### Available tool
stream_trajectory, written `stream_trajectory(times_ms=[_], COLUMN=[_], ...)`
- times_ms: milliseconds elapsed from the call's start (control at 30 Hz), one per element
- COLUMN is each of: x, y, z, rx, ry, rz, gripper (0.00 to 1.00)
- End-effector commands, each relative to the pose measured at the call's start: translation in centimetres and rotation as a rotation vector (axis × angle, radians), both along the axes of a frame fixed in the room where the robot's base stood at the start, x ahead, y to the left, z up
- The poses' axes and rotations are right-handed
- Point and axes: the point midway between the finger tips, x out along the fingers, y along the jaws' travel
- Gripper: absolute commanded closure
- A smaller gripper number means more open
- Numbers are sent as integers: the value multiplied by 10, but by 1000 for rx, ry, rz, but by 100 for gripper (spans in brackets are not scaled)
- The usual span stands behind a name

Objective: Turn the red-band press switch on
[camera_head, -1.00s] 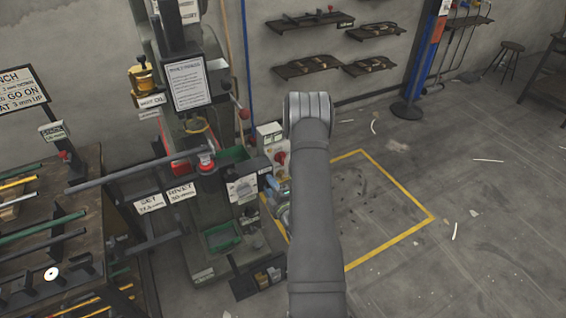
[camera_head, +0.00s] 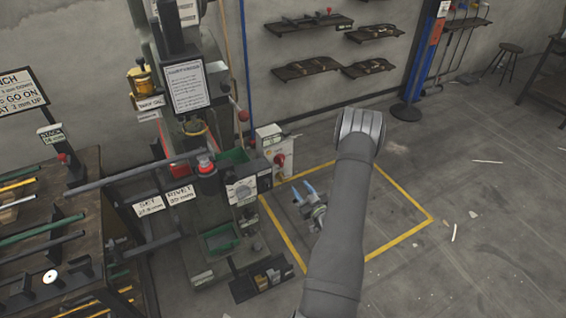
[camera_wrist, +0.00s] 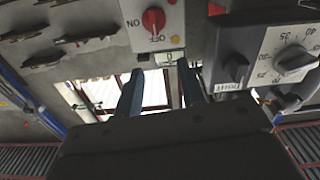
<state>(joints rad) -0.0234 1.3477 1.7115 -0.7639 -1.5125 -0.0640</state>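The press (camera_head: 225,225) is a tall green-grey machine with a red band (camera_head: 181,168) at mid height. Beside its right side is a white switch box (camera_head: 268,140) with a red rotary knob (camera_head: 279,158). The exact knob setting is hard to read. My gripper (camera_head: 307,190) is in front of and to the right of the box, apart from it. Its blue fingers are spread and empty; they also show in the wrist view (camera_wrist: 162,70).
A grey dial panel (camera_head: 241,190) is left of the switch box, and its dial (camera_wrist: 294,60) shows at the wrist view's right. A bar rack table (camera_head: 85,215) is at the left. Yellow-outlined floor (camera_head: 390,215) under my arm is open.

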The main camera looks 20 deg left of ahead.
Motion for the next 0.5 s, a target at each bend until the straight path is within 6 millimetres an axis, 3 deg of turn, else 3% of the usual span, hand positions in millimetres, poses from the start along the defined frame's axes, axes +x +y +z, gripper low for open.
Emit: stream_trajectory(times_ms=[233,500], x=[7,37], y=[-8,23], z=[-4,-3], rx=[85,85], ry=[87,85], rz=[1,4], gripper=[64,64])
